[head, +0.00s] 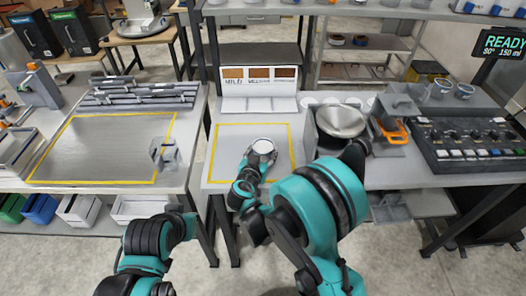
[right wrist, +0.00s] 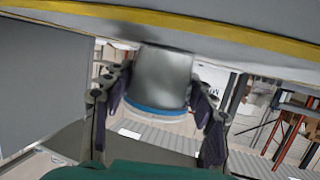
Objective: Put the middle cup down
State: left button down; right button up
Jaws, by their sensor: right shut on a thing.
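The cup (head: 263,147), pale inside with a light rim, is held upright over the near right part of the yellow-outlined area (head: 228,165) on the middle table. My right gripper (head: 252,163) is shut around it from the near side. In the right wrist view, the grey cup (right wrist: 163,78) with a blue band sits between the two dark fingers (right wrist: 160,100); that picture is upside down, with the table surface (right wrist: 215,20) at the top. The cup's base is close to the table; I cannot tell if it touches. My left gripper is not in view; only my left arm shows.
A sign with three brown panels (head: 259,75) stands behind the area. A metal bowl (head: 341,120) and an orange-handled device (head: 392,132) stand to the right, then a control panel (head: 470,138). A clear object (head: 165,153) stands on the left table. The outlined area's left part is clear.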

jog(key=o, duration=1.3)
jog(key=shift+c, duration=0.2)
jog(key=shift+r+p, duration=0.25)
jog(key=shift+p, duration=0.15)
jog(key=p+v, duration=0.2)
jog(key=v, duration=1)
jog(key=shift+f, duration=0.1)
jog(key=d+g, duration=0.1)
jog(key=d, duration=0.1)
jog(key=d+r+g, duration=0.1)
jog(key=d, duration=0.2)
jog(key=s+d+g, duration=0.1)
jog(key=d, duration=0.2)
jog(key=shift+d+r+n, duration=0.2)
jog(key=shift+r+n, duration=0.1)
jog(key=s+d+r+n+g+y, duration=0.1)
jog(key=s+d+g+y, duration=0.1)
jog(key=s+d, duration=0.3)
jog(key=s+d+r+n+g+y, duration=0.1)
jog(key=s+d+r+y, duration=0.1)
jog(key=s+d, duration=0.4)
jog(key=s, duration=0.5)
jog(key=shift+n+g, duration=0.3)
jog(key=shift+g, duration=0.1)
